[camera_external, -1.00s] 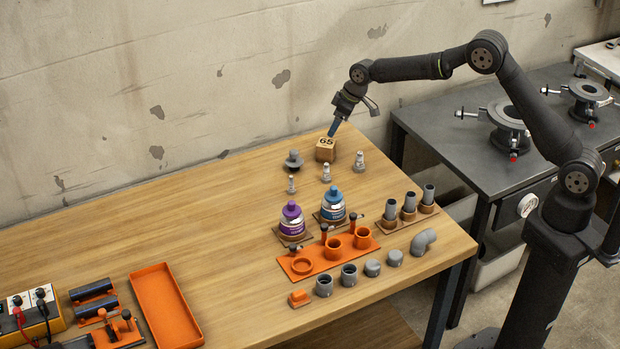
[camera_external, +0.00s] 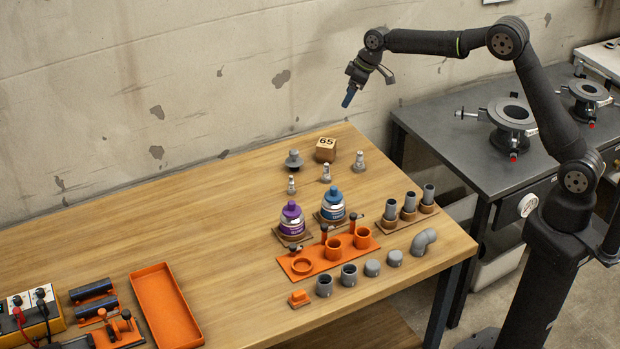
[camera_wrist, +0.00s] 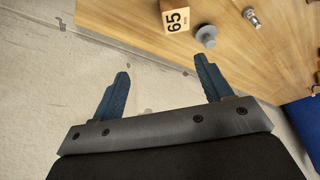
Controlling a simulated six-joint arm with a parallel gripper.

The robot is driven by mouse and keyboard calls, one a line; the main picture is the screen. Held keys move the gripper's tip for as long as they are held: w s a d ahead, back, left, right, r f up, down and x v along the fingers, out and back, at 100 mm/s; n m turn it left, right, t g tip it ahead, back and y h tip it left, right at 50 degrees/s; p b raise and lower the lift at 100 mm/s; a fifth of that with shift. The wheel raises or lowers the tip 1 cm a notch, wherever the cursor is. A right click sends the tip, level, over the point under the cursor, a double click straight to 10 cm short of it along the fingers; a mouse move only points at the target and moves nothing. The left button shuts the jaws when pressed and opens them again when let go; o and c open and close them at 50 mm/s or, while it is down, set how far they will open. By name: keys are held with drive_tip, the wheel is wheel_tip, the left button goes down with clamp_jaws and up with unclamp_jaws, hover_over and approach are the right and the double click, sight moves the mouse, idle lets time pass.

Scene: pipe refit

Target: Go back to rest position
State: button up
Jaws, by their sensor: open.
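My gripper (camera_external: 348,97) is raised in the air above the far edge of the wooden table, in front of the wall. Its blue fingers stand apart with nothing between them in the wrist view (camera_wrist: 160,80). The block also shows in the wrist view (camera_wrist: 175,16), beyond the fingers.
A grey flanged part (camera_external: 293,160) and small metal fittings (camera_external: 358,162) stand near the block. Purple (camera_external: 292,219) and blue (camera_external: 333,205) bottles, an orange holder (camera_external: 297,265) and grey pipe pieces (camera_external: 324,285) are nearer the front. Air around the gripper is clear.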

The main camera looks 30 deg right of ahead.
drive_tip(key=s+a+n, duration=0.2)
drive_tip(key=s+a, duration=0.5)
drive_tip(key=a, duration=0.3)
drive_tip(key=s+a+n+g, duration=0.1)
drive_tip(key=s+a+n, duration=0.1)
drive_tip(key=s+a, duration=0.4)
drive_tip(key=s+a+n+g+y, duration=0.1)
drive_tip(key=s+a, duration=0.6)
drive_tip(key=a, duration=0.8)
drive_tip(key=shift+s+a+n, duration=0.35)
drive_tip(key=shift+a+n, duration=0.05)
drive_tip(key=shift+w+d, duration=0.1)
drive_tip(key=w+d+m+t, duration=0.1)
drive_tip(key=w+d+m, duration=0.2)
drive_tip(key=w+d, duration=1)
drive_tip(key=shift+d, duration=1.2)
